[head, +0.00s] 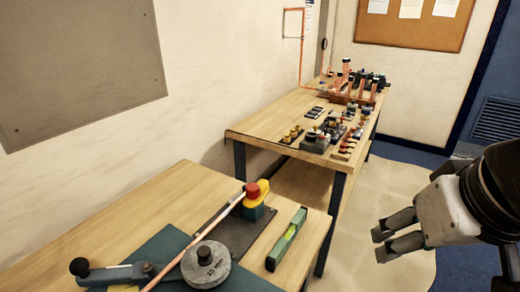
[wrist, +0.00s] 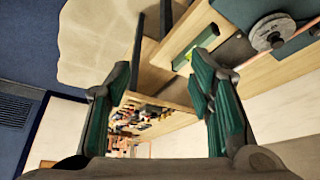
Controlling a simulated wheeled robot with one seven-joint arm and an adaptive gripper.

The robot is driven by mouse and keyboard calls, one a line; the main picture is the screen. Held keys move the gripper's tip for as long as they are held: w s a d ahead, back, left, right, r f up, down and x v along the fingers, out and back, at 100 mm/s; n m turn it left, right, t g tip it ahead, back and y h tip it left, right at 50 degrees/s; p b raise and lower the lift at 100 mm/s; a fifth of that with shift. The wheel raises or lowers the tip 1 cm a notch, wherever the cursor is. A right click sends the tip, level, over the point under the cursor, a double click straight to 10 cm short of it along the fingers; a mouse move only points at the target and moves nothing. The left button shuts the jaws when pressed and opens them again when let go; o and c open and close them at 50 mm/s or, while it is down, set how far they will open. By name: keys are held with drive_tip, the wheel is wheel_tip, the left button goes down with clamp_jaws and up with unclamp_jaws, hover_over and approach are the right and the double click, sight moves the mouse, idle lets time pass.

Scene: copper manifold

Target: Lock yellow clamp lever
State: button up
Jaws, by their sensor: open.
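A yellow clamp (head: 255,204) with a red knob on top and a dark green base stands at the far end of the near bench. The end of a copper tube (head: 217,219) is beside it; I cannot tell whether it is gripped. Smaller yellow parts (head: 293,133) stand on the far bench, too small to make out; I cannot tell which piece is the clamp lever. My gripper (head: 382,244) is open and empty, in the air over the floor, right of both benches. Its green-lined fingers (wrist: 155,85) show spread in the wrist view.
A round grey bender disc (head: 205,265) and a blue-handled tool (head: 115,273) are on the near bench (head: 110,208). A green spirit level (head: 287,239) lies near its right edge. The far bench (head: 275,112) carries several fittings and copper pipes. Floor between my gripper and the benches is clear.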

idle(0.4)
drive_tip(key=shift+w+a+f, duration=0.1)
drive_tip(key=shift+w+a, duration=0.05)
drive_tip(key=c, duration=0.8)
drive_tip(key=w+a+f+m+g+y, duration=0.1)
drive_tip(key=w+a+m, duration=0.1)
drive_tip(key=w+a+f+m+g+y, duration=0.1)
drive_tip(key=w+a+m, duration=0.1)
drive_tip(key=w, duration=0.1)
drive_tip(key=w+a+f+m+y, duration=0.1)
drive_tip(key=w+a+m+y, duration=0.1)
drive_tip(key=shift+w+f+g+b, duration=0.35)
drive_tip(key=shift+g, duration=0.05)
clamp_jaws()
drive_tip(key=m+t+y+b, duration=0.1)
drive_tip(key=m+t+y, duration=0.45)
drive_tip(key=m, duration=1.25)
approach(257, 189)
drive_tip(key=w+d+g+y, duration=0.1)
drive_tip(key=w+d+g, duration=0.1)
drive_tip(key=d, duration=0.7)
drive_tip(key=x, duration=1.4)
drive_tip(key=shift+r+p, duration=0.3)
drive_tip(key=shift+r, duration=0.05)
